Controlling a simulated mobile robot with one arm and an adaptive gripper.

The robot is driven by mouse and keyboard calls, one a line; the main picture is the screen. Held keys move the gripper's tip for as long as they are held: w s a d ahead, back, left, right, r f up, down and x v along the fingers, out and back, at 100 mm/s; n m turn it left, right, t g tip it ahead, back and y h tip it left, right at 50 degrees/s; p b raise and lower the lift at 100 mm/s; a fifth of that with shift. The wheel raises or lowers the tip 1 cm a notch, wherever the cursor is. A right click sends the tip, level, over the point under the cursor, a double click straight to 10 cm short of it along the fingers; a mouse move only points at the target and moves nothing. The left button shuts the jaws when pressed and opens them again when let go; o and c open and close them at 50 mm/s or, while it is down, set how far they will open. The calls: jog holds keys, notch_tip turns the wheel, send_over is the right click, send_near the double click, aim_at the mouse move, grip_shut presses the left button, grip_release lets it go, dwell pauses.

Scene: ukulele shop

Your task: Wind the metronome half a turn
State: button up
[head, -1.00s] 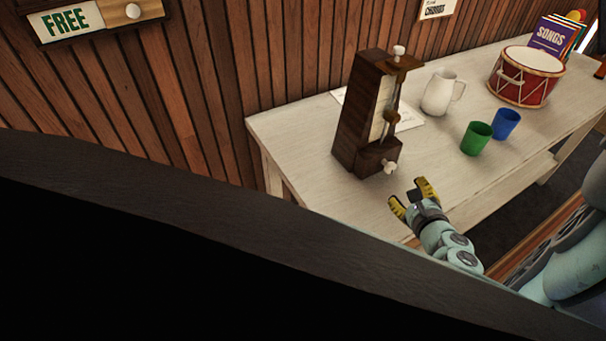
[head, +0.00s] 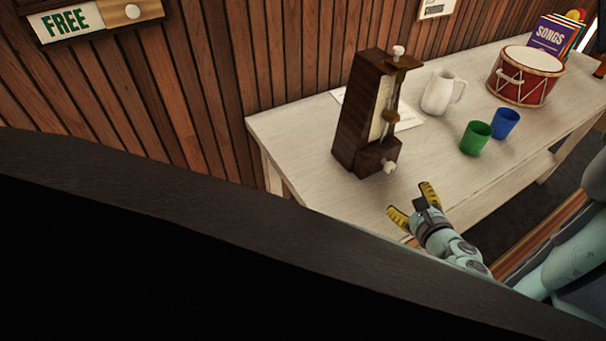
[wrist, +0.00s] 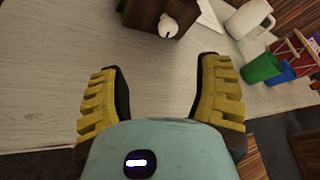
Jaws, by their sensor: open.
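The metronome (head: 362,115) is a tall dark-wood body standing upright on the pale table. A white winding key (head: 389,167) sticks out low on its front, and a white knob (head: 398,51) sits at its top. In the wrist view the key (wrist: 168,26) shows at the top, beyond the fingertips, against the dark base (wrist: 142,14); the upper body is cut off. My gripper (head: 413,203) has yellow fingers and is open and empty, in front of the key and apart from it. The open fingers also show in the wrist view (wrist: 160,75), with bare table between them.
A white pitcher (head: 437,92), a green cup (head: 475,138), a blue cup (head: 505,123) and a red drum (head: 524,78) stand to the metronome's right on the table (head: 300,150). A paper sheet (head: 408,119) lies behind it. The table's left end is clear.

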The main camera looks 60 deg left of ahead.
aim_at(391, 169)
jog(key=shift+w+a+f+g+y+p, duration=0.3)
jog(key=shift+w+a+f+g+p, duration=0.1)
jog(key=shift+w+a+f+g, duration=0.2)
jog(key=shift+w+a+f+g+p, duration=0.3)
jog(key=shift+w+f+g+p, duration=0.1)
jog(key=shift+w+f+g, duration=0.1)
jog(key=shift+w+g, duration=0.05)
jog(key=shift+g, duration=0.15)
jog(key=shift+w+d+p, duration=0.1)
jog(key=shift+w+p, duration=0.35)
jog(key=shift+p, duration=0.15)
jog(key=shift+w+d+r+m+g+p, duration=0.3)
jog(key=shift+w+d+r+g+p, duration=0.2)
jog(key=shift+d+r+g+p, duration=0.15)
jog(key=shift+d+r+m+p, duration=0.6)
jog(key=shift+d+r+m, duration=0.2)
jog(key=shift+d+r, duration=0.8)
jog(key=b+x, duration=0.8)
jog(key=x, duration=0.7)
jog(key=shift+w, duration=0.2)
jog(key=shift+w+a+f+b, duration=0.1)
jog(key=shift+a+b, duration=0.45)
jog(key=shift+a, duration=0.1)
